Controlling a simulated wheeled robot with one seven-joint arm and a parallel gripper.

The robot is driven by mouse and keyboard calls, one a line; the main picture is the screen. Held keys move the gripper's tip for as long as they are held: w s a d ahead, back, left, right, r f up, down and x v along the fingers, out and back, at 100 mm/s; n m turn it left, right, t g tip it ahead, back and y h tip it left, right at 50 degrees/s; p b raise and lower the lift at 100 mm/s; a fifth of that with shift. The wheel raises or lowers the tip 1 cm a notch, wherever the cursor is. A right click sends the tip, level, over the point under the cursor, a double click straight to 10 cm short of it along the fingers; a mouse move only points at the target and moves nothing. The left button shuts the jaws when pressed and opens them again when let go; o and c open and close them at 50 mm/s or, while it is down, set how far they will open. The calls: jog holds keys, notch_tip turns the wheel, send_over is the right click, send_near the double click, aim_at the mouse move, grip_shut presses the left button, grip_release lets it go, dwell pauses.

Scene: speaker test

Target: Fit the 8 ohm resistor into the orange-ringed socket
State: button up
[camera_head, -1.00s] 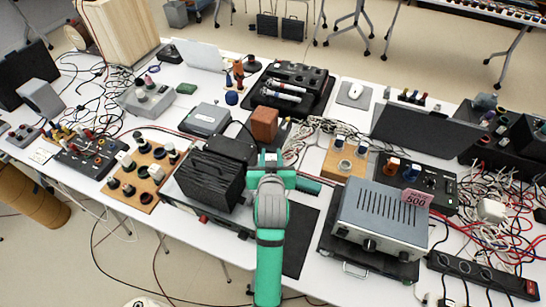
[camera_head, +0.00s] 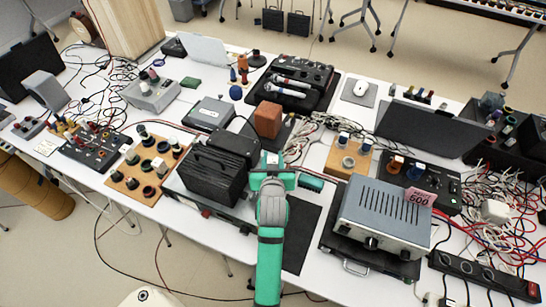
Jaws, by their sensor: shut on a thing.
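My gripper (camera_head: 272,160) is the teal hand over the middle of the white table, beside the black finned box (camera_head: 210,175). An orange round piece (camera_head: 396,162) shows on the black panel box (camera_head: 442,183) to the right. It may be the orange-ringed socket; it is too small to be sure. My gripper is left of it and apart from it. No resistor label is readable.
A small wooden board (camera_head: 335,165) and a brown block (camera_head: 268,119) stand near my gripper. A wooden board with round dark pieces (camera_head: 117,186) lies left. Cables (camera_head: 497,235) tangle at right.

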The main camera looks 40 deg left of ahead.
jog(key=o, duration=1.1)
jog(key=shift+f, duration=0.1)
jog(key=shift+r, duration=0.4)
jog(key=v, duration=1.2)
jog(key=shift+d+f, duration=0.1)
jog(key=shift+f, duration=0.1)
jog(key=shift+d+f, duration=0.2)
jog(key=shift+d, duration=0.05)
jog(key=s+d+f+m+t+h, duration=0.2)
jog(key=s+d+f+m+h, duration=0.15)
jog(key=s+d, duration=0.55)
jog(key=s+d+f+m+t+h, duration=0.2)
jog(key=s+d+f, duration=0.3)
jog(key=d, duration=0.8)
jog(key=s+d+r+m+h, duration=0.1)
jog(key=s+d, duration=0.3)
jog(key=s, duration=0.5)
jog(key=shift+r+m+t+h, duration=0.35)
jog(key=shift+r+h, duration=0.3)
jog(key=shift+r, duration=0.15)
